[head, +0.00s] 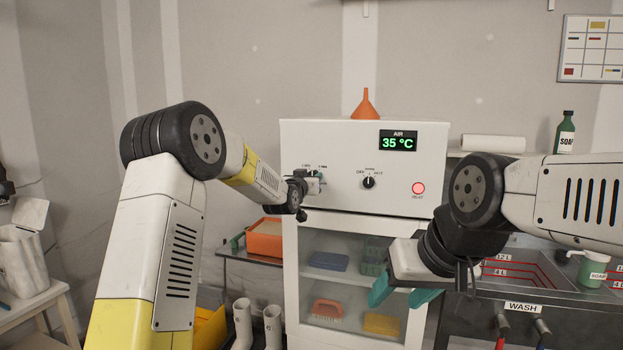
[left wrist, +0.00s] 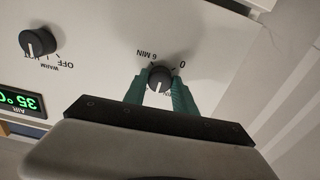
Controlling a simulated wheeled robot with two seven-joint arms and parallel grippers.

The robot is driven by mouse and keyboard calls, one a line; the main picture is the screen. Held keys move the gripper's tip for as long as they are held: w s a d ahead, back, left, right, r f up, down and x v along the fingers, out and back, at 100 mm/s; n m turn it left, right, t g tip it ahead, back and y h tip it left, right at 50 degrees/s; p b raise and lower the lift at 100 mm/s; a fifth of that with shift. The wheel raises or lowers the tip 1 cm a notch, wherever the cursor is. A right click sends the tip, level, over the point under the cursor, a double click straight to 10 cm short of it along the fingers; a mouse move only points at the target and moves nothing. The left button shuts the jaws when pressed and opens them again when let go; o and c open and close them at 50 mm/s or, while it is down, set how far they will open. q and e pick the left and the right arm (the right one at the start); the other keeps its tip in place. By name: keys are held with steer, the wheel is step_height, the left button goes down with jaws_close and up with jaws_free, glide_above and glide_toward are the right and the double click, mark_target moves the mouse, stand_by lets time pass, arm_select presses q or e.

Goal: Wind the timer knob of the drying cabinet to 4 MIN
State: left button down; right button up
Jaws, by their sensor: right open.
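The white drying cabinet (head: 340,140) stands ahead with a green display reading 35 °C. Its dark timer knob (left wrist: 160,77) shows in the left wrist view, with "0" to its right, "6 MIN" above left, and a partly hidden label below. The knob's white mark points down in that upside-down picture. My left gripper (left wrist: 159,88) has its green fingers on both sides of the knob, seemingly closed on it. In the head view my left gripper (head: 313,182) hides most of the knob. My right gripper (head: 405,297) is open and empty, in front of the cabinet's lower right.
A second knob (head: 369,182), marked OFF and HOT, and a pink round lamp or button (head: 418,188) sit on the panel. An orange funnel (head: 365,104) stands on the cabinet top. An orange bin (head: 265,238) is at left; a sink bench (head: 520,283) is at right.

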arm_select(q)
steer(key=m, duration=0.8)
steer(key=shift+d, duration=0.15)
steer(key=c, duration=1.4)
jaws_free()
steer(key=shift+m, duration=0.9)
steer(key=o, duration=0.4)
steer(key=v, duration=0.8)
